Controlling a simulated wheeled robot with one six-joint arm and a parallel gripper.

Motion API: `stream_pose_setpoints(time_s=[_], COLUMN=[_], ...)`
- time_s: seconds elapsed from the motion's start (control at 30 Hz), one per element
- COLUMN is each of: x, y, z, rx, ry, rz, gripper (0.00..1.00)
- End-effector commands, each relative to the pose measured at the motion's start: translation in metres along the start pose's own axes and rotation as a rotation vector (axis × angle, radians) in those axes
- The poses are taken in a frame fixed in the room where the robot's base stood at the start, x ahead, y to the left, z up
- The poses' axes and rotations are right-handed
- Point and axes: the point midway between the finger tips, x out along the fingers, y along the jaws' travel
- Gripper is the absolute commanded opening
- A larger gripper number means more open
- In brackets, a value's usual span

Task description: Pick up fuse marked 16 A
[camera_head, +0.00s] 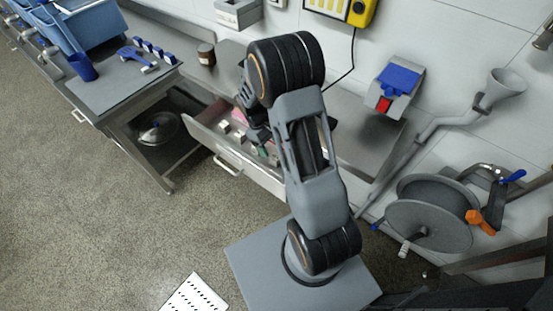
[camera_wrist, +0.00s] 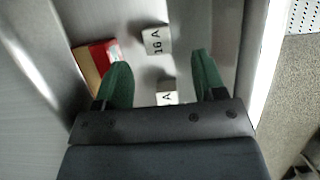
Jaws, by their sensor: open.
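In the wrist view, a pale block-shaped fuse marked 16 A (camera_wrist: 157,41) lies on the metal drawer floor, ahead of my gripper (camera_wrist: 160,72). The gripper is open, with its two green fingers apart and nothing held between them. A second pale fuse (camera_wrist: 167,91) lies nearer, between the finger bases; only an "A" of its marking shows. In the head view, my gripper (camera_head: 262,140) points down into the open drawer (camera_head: 238,158), partly hidden by my arm. Small pale blocks show in the drawer there, but their markings are too small to read.
A red and tan item (camera_wrist: 98,62) lies beside the left finger. Drawer walls stand close on both sides. A dark jar (camera_head: 206,54) stands on the counter behind the drawer. A hose reel (camera_head: 428,226) is at the right. The floor at left is clear.

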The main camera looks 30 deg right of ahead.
Motion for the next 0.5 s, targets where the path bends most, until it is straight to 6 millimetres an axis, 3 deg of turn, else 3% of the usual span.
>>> stream_pose_setpoints(time_s=[0.3, 0.5], x=[0.040, 0.050], y=[0.004, 0.004], z=[0.000, -0.001], rx=[0.000, 0.000], ry=[-0.003, 0.000], rz=[-0.001, 0.000], gripper=[0.64, 0.64])
